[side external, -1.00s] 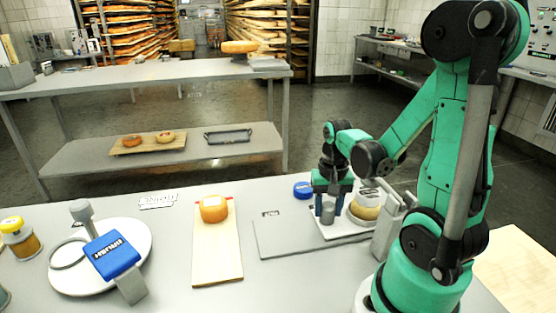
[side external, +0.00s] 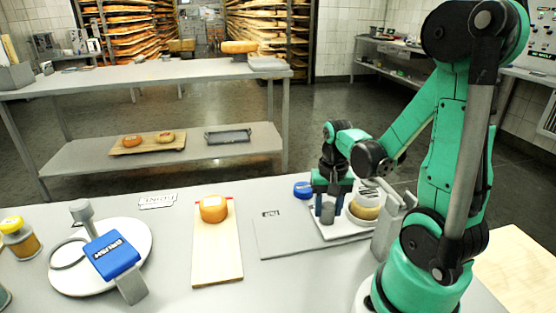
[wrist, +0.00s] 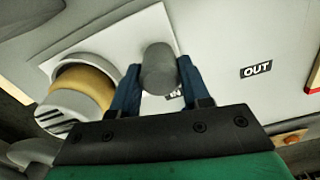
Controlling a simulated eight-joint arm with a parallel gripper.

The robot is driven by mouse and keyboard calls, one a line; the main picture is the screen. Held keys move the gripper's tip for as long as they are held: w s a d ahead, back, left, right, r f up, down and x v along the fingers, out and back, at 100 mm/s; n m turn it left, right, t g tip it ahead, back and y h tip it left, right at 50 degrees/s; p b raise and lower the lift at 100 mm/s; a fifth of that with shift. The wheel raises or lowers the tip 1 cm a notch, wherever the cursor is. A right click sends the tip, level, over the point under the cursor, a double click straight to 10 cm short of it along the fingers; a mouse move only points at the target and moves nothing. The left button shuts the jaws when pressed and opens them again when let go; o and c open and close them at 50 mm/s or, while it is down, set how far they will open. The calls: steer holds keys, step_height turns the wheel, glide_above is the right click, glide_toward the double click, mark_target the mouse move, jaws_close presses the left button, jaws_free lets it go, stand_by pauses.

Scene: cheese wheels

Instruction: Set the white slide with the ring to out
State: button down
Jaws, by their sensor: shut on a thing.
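The white slide (side external: 334,229) lies at the right of the grey bench, on a grey plate (side external: 280,236). In the wrist view it is a white plate (wrist: 163,23) with an upright grey knob (wrist: 158,68). A white ring (wrist: 73,68) around a yellow cheese (wrist: 93,80) stands at its left there. My gripper (wrist: 157,82) has its blue fingers shut on the knob from both sides; it also shows in the side view (side external: 330,207). An OUT label (wrist: 256,69) lies right of the slide in the wrist view. A second label is mostly hidden behind a finger.
A wooden board (side external: 217,258) with an orange cheese (side external: 214,209) lies left of the plate. A blue round object (side external: 303,190) sits behind it. A grey upright fixture (side external: 389,228) stands close beside the ring. The left part of the plate is clear.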

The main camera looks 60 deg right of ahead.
steer(key=w+a, duration=0.8)
steer(key=shift+w+a, duration=0.1)
steer(key=shift+w, duration=0.05)
steer(key=shift+c, duration=2.1)
jaws_free()
steer(key=shift+r, duration=0.1)
steer(key=shift+r, duration=2.75)
steer(key=a+r+n+t, duration=0.5)
steer(key=a+n+t, duration=0.1)
steer(key=n, duration=0.5)
steer(key=shift+s+t, duration=0.45)
steer(key=shift+t, duration=0.15)
